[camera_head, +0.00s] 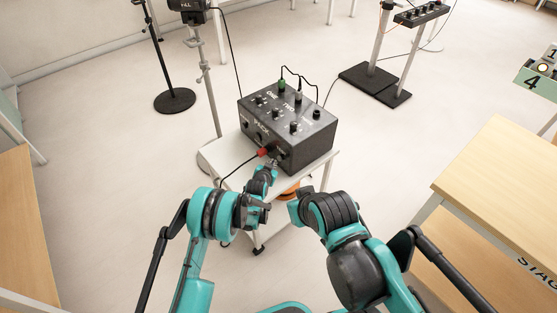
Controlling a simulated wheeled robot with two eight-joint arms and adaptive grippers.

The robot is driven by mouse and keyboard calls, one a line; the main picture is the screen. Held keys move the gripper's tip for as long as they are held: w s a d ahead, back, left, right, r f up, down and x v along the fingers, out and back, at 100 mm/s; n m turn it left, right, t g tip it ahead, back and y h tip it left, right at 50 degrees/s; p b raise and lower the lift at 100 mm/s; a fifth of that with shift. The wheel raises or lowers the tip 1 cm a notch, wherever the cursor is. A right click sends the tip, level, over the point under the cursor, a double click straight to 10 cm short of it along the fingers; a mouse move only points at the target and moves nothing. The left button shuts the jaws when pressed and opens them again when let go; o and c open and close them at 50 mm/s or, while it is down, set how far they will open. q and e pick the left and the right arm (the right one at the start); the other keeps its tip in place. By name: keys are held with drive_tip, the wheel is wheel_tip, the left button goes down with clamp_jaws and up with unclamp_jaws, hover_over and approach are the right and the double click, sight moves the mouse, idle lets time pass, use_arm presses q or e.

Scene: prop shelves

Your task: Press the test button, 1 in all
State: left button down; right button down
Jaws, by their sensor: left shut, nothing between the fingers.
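A dark grey control box (290,123) with white lettering, knobs and sockets stands on a small white trolley (230,152). A small red part (263,152) is on its near face, low down, with a black cable leading left from around it. I cannot tell which part is the test button. My left gripper (273,163) is shut and empty, its tips at the box's near face just beside the red part. I cannot tell whether they touch it. My right arm ends in front of the trolley; its fingers do not show.
A wooden table (500,175) stands at the right and another wooden surface (20,215) at the left. A stand with a round black base (175,100) is at the back left. Black base plates (372,82) lie at the back right. Open floor lies between.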

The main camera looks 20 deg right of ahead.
use_arm(q)
drive_tip(key=shift+a, duration=0.1)
drive_tip(key=shift+s+a, duration=0.3)
drive_tip(key=shift+a, duration=0.5)
drive_tip(key=shift+s+a, duration=0.3)
drive_tip(key=shift+a, duration=0.45)
drive_tip(key=shift+s+a, duration=0.3)
drive_tip(key=shift+a, duration=0.5)
drive_tip(key=s+a+r+n+g+y, duration=0.15)
drive_tip(key=s+a+r, duration=0.25)
drive_tip(key=a+r, duration=0.75)
drive_tip(key=s+a+r+n+y, duration=0.2)
drive_tip(key=s+a+r+n, duration=0.15)
drive_tip(key=a+r, duration=0.85)
drive_tip(key=s+a+r+n+y, duration=0.1)
drive_tip(key=s+a+r, duration=0.25)
drive_tip(key=s, duration=0.25)
drive_tip(key=s+a+r+n+y, duration=0.1)
drive_tip(key=s+a+r, duration=0.25)
drive_tip(key=s, duration=0.35)
drive_tip(key=s+a+f+n+g, duration=0.1)
drive_tip(key=s+a, duration=0.2)
drive_tip(key=s, duration=0.4)
drive_tip(key=s+a+n+g+y, duration=0.1)
drive_tip(key=s+a, duration=0.2)
drive_tip(key=s, duration=0.5)
drive_tip(key=shift+a+f, duration=0.15)
drive_tip(key=shift+f, duration=0.25)
